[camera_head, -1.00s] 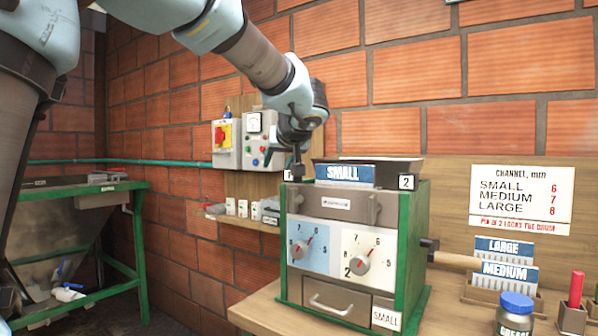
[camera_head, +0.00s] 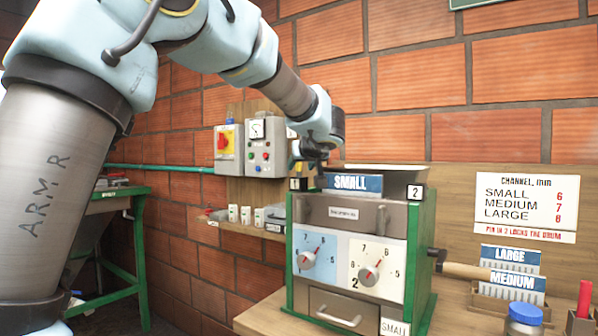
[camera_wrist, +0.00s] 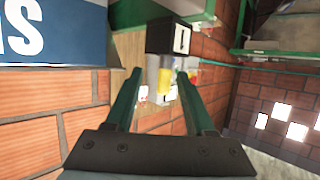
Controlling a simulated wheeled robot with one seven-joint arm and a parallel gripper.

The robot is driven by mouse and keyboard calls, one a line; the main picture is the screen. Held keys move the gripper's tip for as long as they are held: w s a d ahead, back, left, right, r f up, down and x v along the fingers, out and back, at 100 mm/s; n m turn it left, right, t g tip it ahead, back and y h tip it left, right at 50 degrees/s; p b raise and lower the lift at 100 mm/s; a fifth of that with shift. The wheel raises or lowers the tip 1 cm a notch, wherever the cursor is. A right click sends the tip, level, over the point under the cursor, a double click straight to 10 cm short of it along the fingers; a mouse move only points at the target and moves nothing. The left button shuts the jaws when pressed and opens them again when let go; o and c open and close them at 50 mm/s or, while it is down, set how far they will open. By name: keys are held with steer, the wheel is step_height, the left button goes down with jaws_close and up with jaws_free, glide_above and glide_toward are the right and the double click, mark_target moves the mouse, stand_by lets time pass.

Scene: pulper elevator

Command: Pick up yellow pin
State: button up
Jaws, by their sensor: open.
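The yellow pin (camera_wrist: 165,76) shows in the wrist view as a short yellow cylinder next to a black block with a white plate marked 1 (camera_wrist: 181,40). My gripper (camera_wrist: 158,73) is open, with one green finger on each side of the pin in the picture. The pin appears lined up between the fingertips; I cannot tell how far in depth it is, and nothing is clamped. In the head view my gripper (camera_head: 312,160) is at the upper left corner of the green-framed machine (camera_head: 420,250). There the pin is too small to make out surely.
The machine has two dials (camera_head: 310,258) and a blue SMALL card (camera_head: 353,184) on top, close to my gripper. A brick wall (camera_head: 400,70) stands behind. A wall board carries control boxes (camera_head: 263,147). Cards, a blue-lidded jar (camera_head: 525,315) and a red-handled tool are at the right.

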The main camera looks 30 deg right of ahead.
mark_target(297, 170)
steer(key=p+x, duration=0.1)
steer(key=x, duration=0.1)
steer(key=p+x, duration=0.1)
steer(key=x, duration=0.1)
steer(key=shift+w+a+f, duration=0.15)
steer(key=shift+a, duration=0.05)
steer(key=shift+c, duration=0.2)
jaws_close()
